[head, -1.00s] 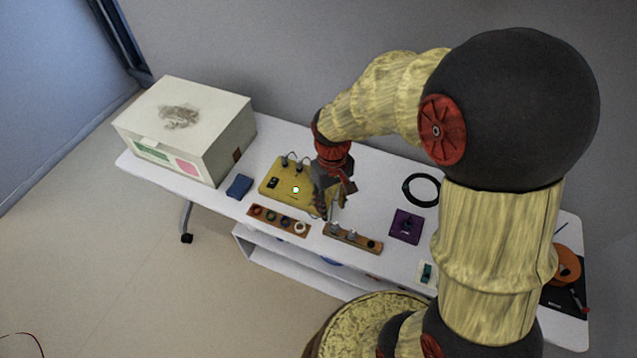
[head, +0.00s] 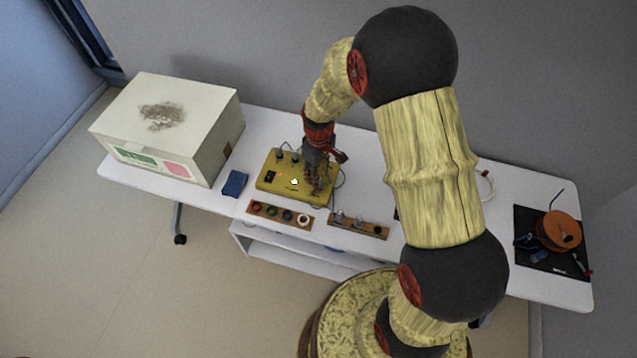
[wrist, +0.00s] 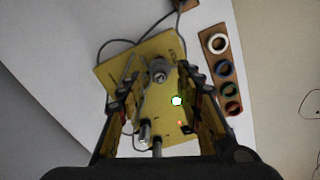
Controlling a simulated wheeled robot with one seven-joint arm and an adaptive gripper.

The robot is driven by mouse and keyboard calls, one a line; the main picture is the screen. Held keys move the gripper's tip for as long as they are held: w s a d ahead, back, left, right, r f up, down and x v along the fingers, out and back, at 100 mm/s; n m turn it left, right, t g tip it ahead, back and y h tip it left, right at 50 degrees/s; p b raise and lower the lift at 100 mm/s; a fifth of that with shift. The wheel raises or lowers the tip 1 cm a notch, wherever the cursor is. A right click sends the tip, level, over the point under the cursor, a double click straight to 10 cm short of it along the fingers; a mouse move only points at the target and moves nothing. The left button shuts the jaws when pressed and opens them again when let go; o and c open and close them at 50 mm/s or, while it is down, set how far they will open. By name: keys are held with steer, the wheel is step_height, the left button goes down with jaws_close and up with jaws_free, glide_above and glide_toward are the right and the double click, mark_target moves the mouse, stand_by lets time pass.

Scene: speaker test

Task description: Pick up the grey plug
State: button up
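The yellow box (head: 270,188) stands on the white table (head: 220,207). My gripper (head: 316,188) is over its right part, pointing down. In the wrist view the gripper (wrist: 158,95) is open, with one finger on each side. A grey plug (wrist: 159,71) with a cable shows in the gap between the fingers, over the yellow box (wrist: 115,70); I cannot tell whether they touch it. Two other plugs (head: 287,155) stand at the back left of the box. They also show low in the wrist view (wrist: 147,136). In the head view my gripper hides the plug beneath it.
A wooden strip with coloured rings (head: 280,214) and another strip with small fittings (head: 358,226) lie in front of the box. A blue block (head: 235,184) and a large white carton (head: 165,125) are left. An orange spool (head: 558,231) sits far right on a black mat.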

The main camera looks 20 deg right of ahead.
step_height(320, 180, down, 5)
steer(key=shift+w+r+b, duration=0.1)
steer(key=shift+r+b, duration=0.05)
steer(key=shift+b, duration=0.45)
steer(key=shift+c, duration=0.8)
steer(key=c, duration=0.7)
steer(key=shift+r, duration=0.2)
